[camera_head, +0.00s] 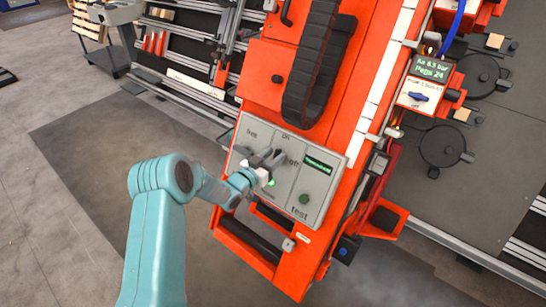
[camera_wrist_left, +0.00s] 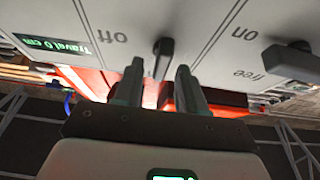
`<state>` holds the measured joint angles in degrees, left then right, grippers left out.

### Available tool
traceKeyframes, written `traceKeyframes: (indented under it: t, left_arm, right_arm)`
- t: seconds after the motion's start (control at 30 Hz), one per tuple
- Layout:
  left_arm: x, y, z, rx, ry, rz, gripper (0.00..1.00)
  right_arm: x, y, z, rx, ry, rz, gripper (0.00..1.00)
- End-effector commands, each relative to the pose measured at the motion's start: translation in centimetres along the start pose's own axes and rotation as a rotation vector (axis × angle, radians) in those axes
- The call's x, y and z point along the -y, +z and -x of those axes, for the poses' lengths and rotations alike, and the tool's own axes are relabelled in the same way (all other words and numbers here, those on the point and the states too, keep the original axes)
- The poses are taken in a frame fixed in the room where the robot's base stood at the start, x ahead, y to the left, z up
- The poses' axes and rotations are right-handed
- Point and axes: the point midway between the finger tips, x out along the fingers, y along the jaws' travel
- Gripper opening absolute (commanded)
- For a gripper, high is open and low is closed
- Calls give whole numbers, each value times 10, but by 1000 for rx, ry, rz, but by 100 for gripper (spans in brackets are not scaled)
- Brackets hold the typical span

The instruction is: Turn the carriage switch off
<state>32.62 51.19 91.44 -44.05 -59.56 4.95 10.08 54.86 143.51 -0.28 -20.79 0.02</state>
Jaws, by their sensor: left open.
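The carriage switch is a dark lever (camera_wrist_left: 163,56) on a grey control panel (camera_head: 322,180) with "on" and "off" lettering. In the left wrist view the panel appears upside down and the lever stands between the two words. I cannot tell which position it is set to. My left gripper (camera_head: 268,158) is at the panel. In the left wrist view its open fingers (camera_wrist_left: 158,70) sit either side of the lever's tip, with no clear contact. In the head view the gripper largely hides the lever. My right gripper is not in view.
A second dark lever (camera_wrist_left: 290,62) is near the "free" lettering. A display (camera_wrist_left: 52,44) reads "Travel 0 cm". A green button (camera_head: 304,199) is above "test". The orange gantry (camera_head: 262,75) carries the panel, with a black cable chain (camera_head: 318,65).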

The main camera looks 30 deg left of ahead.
Motion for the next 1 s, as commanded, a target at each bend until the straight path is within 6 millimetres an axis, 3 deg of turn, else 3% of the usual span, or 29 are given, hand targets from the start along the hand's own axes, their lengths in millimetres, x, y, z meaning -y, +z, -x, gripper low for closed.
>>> traceKeyframes:
  t: [0.3,0.43,1.0]
  left_arm:
    - [0,0,-4,0,0,0,40]
    - [0,0,-3,0,0,0,0]
    - [-1,4,-3,1,-61,119,0]
  right_arm:
    - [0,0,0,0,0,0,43]
    - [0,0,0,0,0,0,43]
    - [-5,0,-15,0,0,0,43]
